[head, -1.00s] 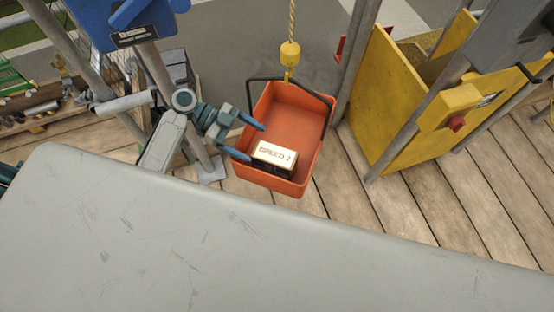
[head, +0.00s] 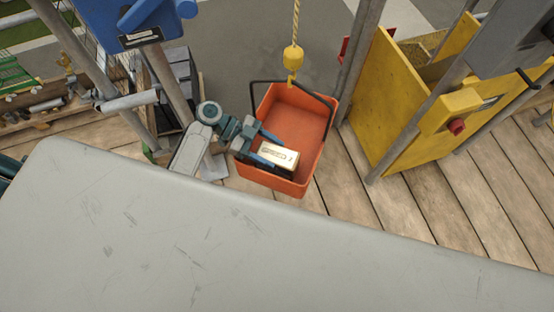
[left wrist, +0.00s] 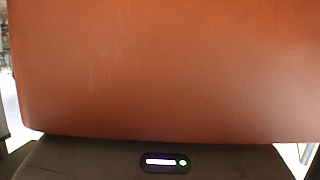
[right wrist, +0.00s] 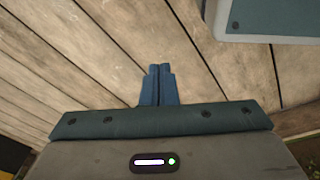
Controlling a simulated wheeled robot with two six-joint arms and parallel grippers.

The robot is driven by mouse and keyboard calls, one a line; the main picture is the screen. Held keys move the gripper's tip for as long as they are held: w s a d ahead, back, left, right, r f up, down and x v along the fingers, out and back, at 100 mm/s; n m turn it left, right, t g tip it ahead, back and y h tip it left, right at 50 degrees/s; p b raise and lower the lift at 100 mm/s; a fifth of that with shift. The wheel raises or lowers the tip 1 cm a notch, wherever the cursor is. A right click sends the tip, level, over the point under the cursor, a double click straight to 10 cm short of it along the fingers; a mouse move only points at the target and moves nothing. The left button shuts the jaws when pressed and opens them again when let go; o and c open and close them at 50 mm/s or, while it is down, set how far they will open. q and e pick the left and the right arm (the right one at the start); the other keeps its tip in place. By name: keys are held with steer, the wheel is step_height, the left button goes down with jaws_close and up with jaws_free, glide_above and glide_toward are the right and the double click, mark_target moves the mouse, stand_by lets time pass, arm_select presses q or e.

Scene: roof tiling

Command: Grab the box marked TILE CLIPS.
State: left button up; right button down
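A small box (head: 279,156) with a cream top lies in the orange bucket (head: 311,107). Its lettering is too small to read surely now; in the earlier head view it looks like "SPEED 2", not TILE CLIPS. My left gripper (head: 268,150) reaches over the bucket's left side, its blue fingers apart at the box's left end. I cannot tell whether they press on it. In the left wrist view a close orange surface (left wrist: 165,65) fills the picture, and fingers and box are hidden. My right gripper (right wrist: 158,85) is shut and empty above wooden planks.
The bucket hangs by a black handle from a yellow hook (head: 293,58) on a rope. A yellow panel enclosure (head: 388,100) and scaffold poles stand at right. A blue device (head: 130,22) is at upper left. A large grey surface (head: 200,240) fills the foreground.

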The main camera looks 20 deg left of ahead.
arm_select(q)
steer(key=shift+r, duration=0.1)
jaws_close()
